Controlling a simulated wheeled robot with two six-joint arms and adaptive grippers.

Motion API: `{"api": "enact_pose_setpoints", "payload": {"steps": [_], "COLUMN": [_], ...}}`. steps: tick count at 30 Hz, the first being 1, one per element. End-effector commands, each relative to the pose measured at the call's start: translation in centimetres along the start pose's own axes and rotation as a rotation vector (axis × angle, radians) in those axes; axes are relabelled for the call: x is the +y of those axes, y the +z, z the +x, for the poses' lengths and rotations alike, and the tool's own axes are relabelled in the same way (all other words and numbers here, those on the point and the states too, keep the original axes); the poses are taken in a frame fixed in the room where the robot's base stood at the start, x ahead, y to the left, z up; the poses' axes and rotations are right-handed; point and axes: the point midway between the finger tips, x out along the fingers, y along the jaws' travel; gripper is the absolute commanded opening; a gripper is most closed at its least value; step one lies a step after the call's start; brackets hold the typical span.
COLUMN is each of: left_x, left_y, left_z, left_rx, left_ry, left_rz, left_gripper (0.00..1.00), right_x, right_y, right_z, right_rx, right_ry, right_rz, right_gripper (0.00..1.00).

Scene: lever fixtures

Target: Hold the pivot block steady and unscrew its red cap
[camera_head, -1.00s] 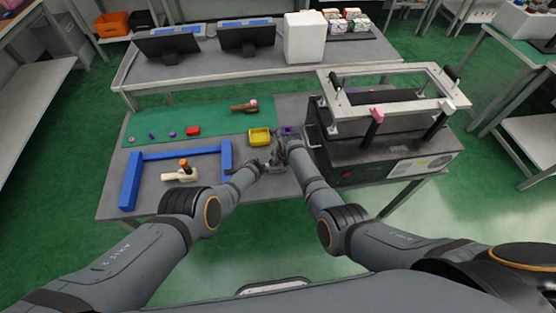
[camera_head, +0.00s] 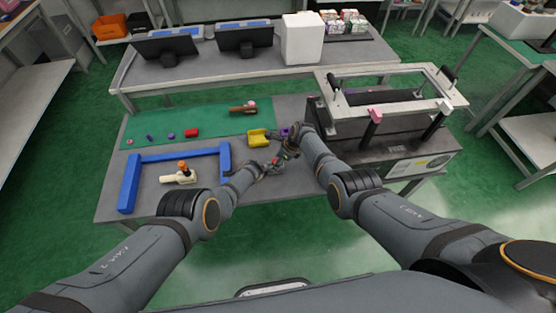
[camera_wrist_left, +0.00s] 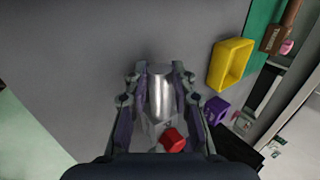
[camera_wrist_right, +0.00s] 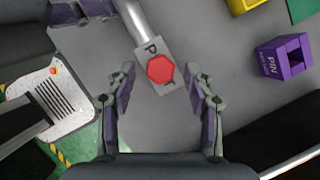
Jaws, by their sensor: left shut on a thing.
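The pivot block shows in the left wrist view as a silver cylinder (camera_wrist_left: 161,95) with a grey end block (camera_wrist_left: 153,132). My left gripper (camera_wrist_left: 161,78) is shut on the cylinder. The red cap (camera_wrist_left: 172,140) is on the grey end, near my palm. In the right wrist view the red cap (camera_wrist_right: 160,69) looks hexagonal and sits over the grey block (camera_wrist_right: 146,50), which bears a letter P. My right gripper (camera_wrist_right: 160,88) is open, its fingers to either side of the cap and apart from it. In the head view both grippers meet near the table's front; the block is small there.
A yellow bin (camera_head: 258,137) and a purple PIN holder (camera_wrist_right: 283,57) stand close by. A blue frame (camera_head: 178,156) with a cream, orange-topped lever part (camera_head: 180,176) is at left. A dark machine (camera_head: 370,145) stands at right. Small parts lie on the green mat (camera_head: 205,122).

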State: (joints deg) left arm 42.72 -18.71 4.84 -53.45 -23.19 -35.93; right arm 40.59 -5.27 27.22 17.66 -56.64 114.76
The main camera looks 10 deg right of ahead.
Motion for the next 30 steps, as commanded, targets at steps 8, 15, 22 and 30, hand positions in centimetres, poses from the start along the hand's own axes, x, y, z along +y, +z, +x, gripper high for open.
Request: {"api": "enact_pose_setpoints", "payload": {"steps": [8, 15, 22, 30], "left_x": [-0.1, 0.0, 0.0, -0.1], "left_y": [0.0, 0.0, 0.0, 0.0], "left_z": [0.0, 0.0, 0.0, 0.0], "left_rx": [0.000, 0.001, 0.001, 0.001], "left_ry": [-0.001, -0.001, -0.001, -0.001], "left_rz": [0.000, 0.000, 0.000, 0.000], "left_gripper": [0.00, 0.00, 0.00, 0.00], "right_x": [0.0, -0.1, 0.0, 0.0], "right_y": [0.0, 0.6, 1.1, 1.2], "right_z": [0.0, -1.1, -2.5, -2.8], "right_rx": [0.000, -0.003, -0.001, -0.001], "right_ry": [-0.001, -0.003, -0.002, -0.001], "right_rz": [0.000, -0.001, 0.000, 0.001], "right_gripper": [0.61, 0.61, 0.61, 0.61]}}
